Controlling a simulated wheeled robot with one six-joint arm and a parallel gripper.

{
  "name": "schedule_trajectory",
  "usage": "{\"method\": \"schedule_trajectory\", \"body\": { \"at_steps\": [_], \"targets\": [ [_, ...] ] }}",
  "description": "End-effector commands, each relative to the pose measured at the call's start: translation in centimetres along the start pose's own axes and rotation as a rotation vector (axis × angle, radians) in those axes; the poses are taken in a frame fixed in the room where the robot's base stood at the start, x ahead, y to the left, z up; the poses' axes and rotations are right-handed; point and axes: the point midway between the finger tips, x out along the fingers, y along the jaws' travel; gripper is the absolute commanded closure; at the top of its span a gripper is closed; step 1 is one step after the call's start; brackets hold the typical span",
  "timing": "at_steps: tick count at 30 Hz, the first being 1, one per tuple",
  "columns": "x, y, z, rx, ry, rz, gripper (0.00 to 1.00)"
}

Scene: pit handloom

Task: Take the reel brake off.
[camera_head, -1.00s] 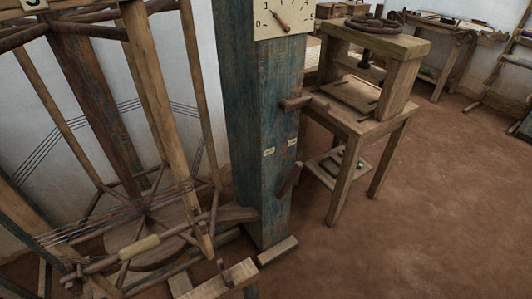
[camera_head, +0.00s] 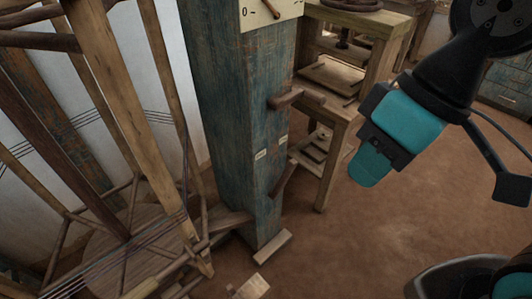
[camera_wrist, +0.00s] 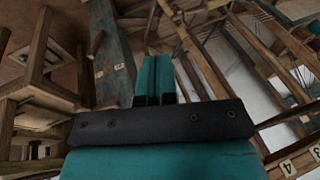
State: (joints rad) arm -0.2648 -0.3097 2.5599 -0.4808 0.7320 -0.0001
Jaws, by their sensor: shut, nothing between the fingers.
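A blue-painted wooden post (camera_head: 232,120) stands between the reel frame and the press table. A short wooden peg handle (camera_head: 285,99) sticks out of its side, and a slanted wooden lever (camera_head: 284,178) sits lower on the same side. Two small pale labels mark the post, one on each face, between the two. I cannot tell for sure which piece is the reel brake. The post also shows in the wrist view (camera_wrist: 118,78). My teal gripper (camera_head: 368,174) is right of the post, apart from it. In the wrist view its fingers (camera_wrist: 155,76) are together and empty.
The wooden reel frame (camera_head: 115,90) with stretched threads fills the left. A dial plate (camera_head: 270,12) is on the post's top. A press table (camera_head: 340,130) stands behind the post.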

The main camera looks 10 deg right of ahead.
Motion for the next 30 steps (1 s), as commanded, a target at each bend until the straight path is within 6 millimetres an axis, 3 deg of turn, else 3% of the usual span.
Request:
{"method": "schedule_trajectory", "body": {
  "at_steps": [12,17,20,23,27,30],
  "targets": [
    [0.1,0.1,-0.1,0.0,0.001,0.0,1.0],
    [1.7,1.9,-2.9,0.006,0.013,-0.015,1.0],
    [4.0,5.4,-6.6,0.017,0.034,-0.037,1.0],
    [7.1,11.1,-11.0,0.026,0.069,-0.064,1.0],
    [12.3,20.8,-15.5,0.036,0.13,-0.1,1.0],
    [16.3,27.9,-17.1,0.039,0.176,-0.12,1.0]
  ]
}}
